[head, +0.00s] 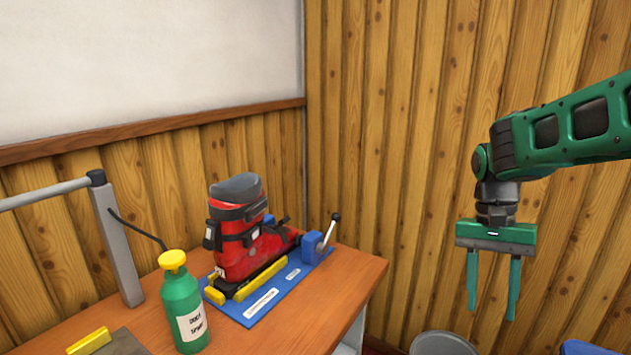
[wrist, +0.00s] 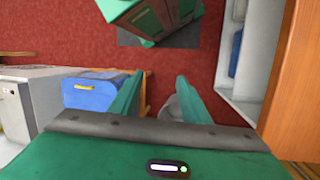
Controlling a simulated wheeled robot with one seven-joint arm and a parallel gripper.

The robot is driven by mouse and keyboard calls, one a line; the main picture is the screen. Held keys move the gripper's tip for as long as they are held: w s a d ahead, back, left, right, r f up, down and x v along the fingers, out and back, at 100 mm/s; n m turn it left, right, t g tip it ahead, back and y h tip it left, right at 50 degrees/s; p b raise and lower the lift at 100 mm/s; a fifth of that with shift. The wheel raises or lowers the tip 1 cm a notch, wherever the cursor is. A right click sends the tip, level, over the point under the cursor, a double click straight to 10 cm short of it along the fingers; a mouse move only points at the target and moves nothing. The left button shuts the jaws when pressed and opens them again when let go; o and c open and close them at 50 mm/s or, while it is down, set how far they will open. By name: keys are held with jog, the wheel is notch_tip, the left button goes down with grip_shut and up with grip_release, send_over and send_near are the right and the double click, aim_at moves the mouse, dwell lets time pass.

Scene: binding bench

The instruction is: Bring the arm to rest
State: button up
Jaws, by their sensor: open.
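My gripper (head: 493,285) hangs at the right of the head view, pointing down, with its two green fingers spread apart and nothing between them. It is clear of the bench, in the air to the right of it. In the wrist view the fingers of my gripper (wrist: 155,100) also stand apart above the red floor (wrist: 60,30). My green arm reaches in from the right edge of the head view.
The wooden bench (head: 330,300) holds a red ski boot (head: 245,240) on a blue base (head: 262,297) and a green spray bottle (head: 185,310). A grey bin (head: 442,343) stands below my gripper. A plank wall (head: 400,130) is behind.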

jog(key=s+d+f+t, duration=0.1)
jog(key=s+d, duration=0.3)
jog(key=s, duration=0.5)
jog(key=s+d+f+n+t, duration=0.1)
jog(key=s+d, duration=0.3)
jog(key=s, duration=0.5)
jog(key=shift+f+n+t+y, duration=0.3)
jog(key=shift+t, duration=0.4)
jog(key=shift+w+f, duration=0.25)
jog(key=shift+w, duration=0.45)
